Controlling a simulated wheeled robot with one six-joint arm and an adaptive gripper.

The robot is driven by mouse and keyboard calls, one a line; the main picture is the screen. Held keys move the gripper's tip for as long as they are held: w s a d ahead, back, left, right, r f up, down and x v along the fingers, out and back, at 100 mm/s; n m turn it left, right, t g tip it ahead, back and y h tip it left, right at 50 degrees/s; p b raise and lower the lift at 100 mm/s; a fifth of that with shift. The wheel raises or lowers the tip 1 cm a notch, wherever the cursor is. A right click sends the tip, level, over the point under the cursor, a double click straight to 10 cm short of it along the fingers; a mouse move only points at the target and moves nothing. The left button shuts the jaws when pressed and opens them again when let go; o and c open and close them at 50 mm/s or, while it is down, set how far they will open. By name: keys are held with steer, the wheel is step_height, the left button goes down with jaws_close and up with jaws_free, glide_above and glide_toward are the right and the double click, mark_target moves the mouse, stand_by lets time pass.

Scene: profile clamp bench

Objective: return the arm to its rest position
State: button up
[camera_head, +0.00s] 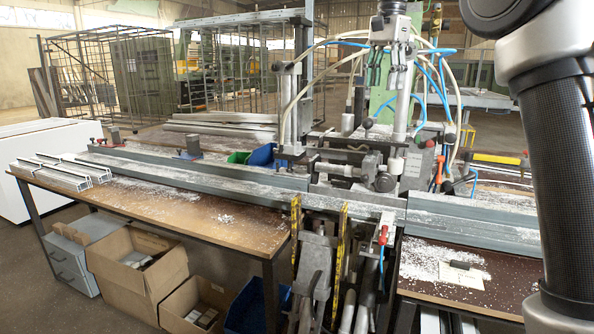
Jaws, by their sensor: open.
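Part of my arm (566,150) shows large at the right edge, a dark upright link with a grey joint at its top. It stands in front of the right end of the bench and hides what is behind it.
A clamp machine (397,110) with hoses rises mid-bench. A long grey rail (220,182) crosses the wooden bench (190,212). Short profiles (65,175) lie at its left end. A dark small piece lies on a white card (462,273) at right. Cardboard boxes (135,270) stand below.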

step_height(320, 180, down, 9)
steer(key=s+d+n, duration=0.2)
steer(key=n, duration=0.5)
steer(key=s+d+f+n+t, duration=0.1)
steer(key=s+d+f, duration=0.3)
steer(key=s, duration=0.6)
steer(key=s+d+f+n+t, duration=0.1)
steer(key=s+d+f, duration=0.3)
steer(key=s, duration=0.7)
steer(key=s+d+f+n+t, duration=0.1)
steer(key=s+d+f, duration=0.3)
steer(key=s, duration=0.6)
steer(key=shift+s+d+f+n+t, duration=0.2)
steer(key=shift+s+d+n+t, duration=0.1)
steer(key=shift+d+n, duration=0.3)
steer(key=shift+c, duration=0.2)
